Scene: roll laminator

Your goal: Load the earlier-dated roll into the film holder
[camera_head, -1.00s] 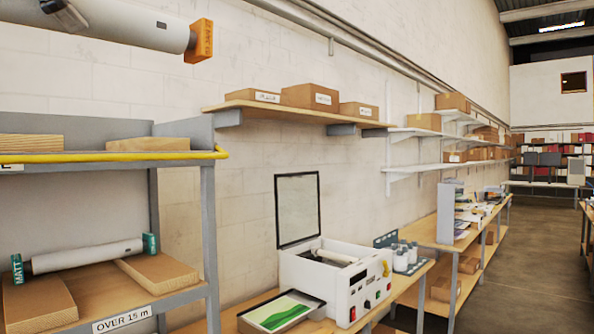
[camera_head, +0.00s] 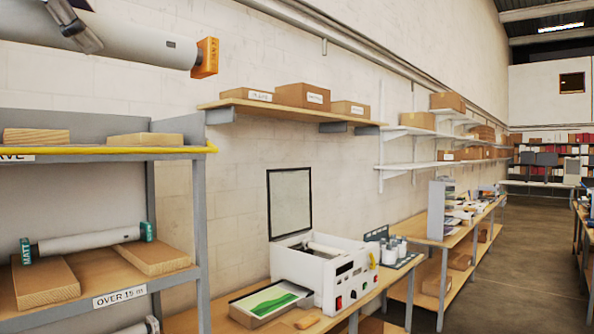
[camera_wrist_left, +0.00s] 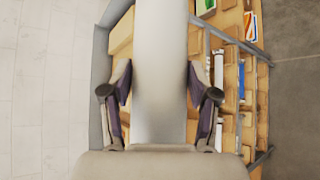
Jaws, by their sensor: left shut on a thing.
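A long white roll with an orange end cap (camera_head: 207,58) spans the upper left of the head view, held high beside the wall. My left gripper (camera_head: 76,22) is shut on it. In the left wrist view the roll (camera_wrist_left: 160,50) runs between the two fingers of the gripper (camera_wrist_left: 160,98). The cap's lettering is too small to read. Another white roll (camera_head: 90,241), with teal caps marked MATT, lies across wooden blocks on the shelf labelled OVER 15 m. The white laminator (camera_head: 318,277) stands on the bench with its dark-framed lid up; a whitish roller shows inside. My right gripper is not in view.
The grey rack (camera_head: 201,230) with a yellow front rail (camera_head: 120,154) stands at left. A wall shelf (camera_head: 292,109) with boxes is above the laminator. The aisle at right is clear.

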